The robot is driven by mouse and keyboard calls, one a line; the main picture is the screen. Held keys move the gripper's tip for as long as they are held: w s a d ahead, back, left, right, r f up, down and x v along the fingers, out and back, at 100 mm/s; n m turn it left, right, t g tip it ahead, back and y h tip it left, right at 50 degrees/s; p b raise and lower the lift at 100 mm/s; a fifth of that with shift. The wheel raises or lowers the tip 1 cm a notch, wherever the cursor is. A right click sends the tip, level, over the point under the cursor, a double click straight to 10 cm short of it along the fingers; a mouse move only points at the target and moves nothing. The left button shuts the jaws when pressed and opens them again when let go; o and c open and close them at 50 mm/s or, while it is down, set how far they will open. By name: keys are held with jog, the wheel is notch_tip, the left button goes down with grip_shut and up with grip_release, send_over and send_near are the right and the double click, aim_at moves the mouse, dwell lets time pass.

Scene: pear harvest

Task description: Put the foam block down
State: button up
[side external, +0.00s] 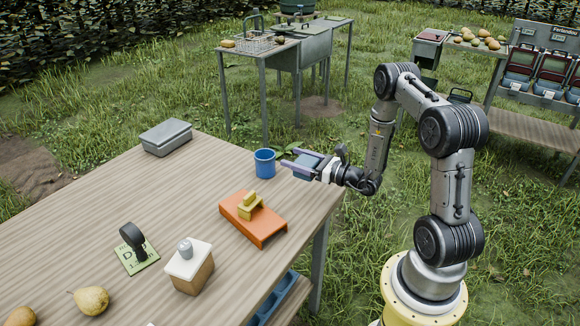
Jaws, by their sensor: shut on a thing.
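My gripper (298,163) is at the right end of the wooden table (110,200), held level and pointing left. Its two fingers are shut on a blue-grey block, which looks like the foam block (306,168). The fingers and gripper body cover part of the block. The block appears to be above the tabletop near its right edge, just right of the blue cup; the exact height is hard to tell.
A blue cup (265,164) stands close to my fingertips. An orange tray with a yellow block (250,206) lies nearer the front. A grey box (166,137), a black-handled stamp (133,238), a white-topped box (190,268) and pears (90,300) are spread about. The table's middle is clear.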

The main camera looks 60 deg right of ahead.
jog(key=s+a+r, duration=0.4)
jog(key=s+r, duration=0.1)
jog(key=s, duration=0.3)
jog(key=w+a+r+n+g+y, duration=0.35)
jog(key=w+a+n+y, duration=0.2)
jog(key=w+a, duration=0.4)
jog(key=w+a+r+n+g+y, duration=0.35)
jog(key=w+a+y, duration=0.3)
jog(key=a, duration=0.65)
jog(key=w+a+f+n+g+y, duration=0.1)
jog(key=w+f, duration=0.4)
jog(key=w+a+f+n+g+y, duration=0.1)
jog(key=w+a+f, duration=0.1)
jog(key=w+f, duration=0.3)
jog(key=w+a+f+n+g+y, duration=0.1)
jog(key=w+f+g, duration=0.1)
jog(key=w+f, duration=0.3)
jog(key=shift+w+a+f+n+y, duration=0.3)
jog(key=shift+w+a+f+n, duration=0.05)
jog(key=shift+w+n, duration=0.05)
jog(key=shift+w+a+f, duration=0.1)
jog(key=shift+w+f, duration=0.3)
jog(key=shift+f, duration=1.6)
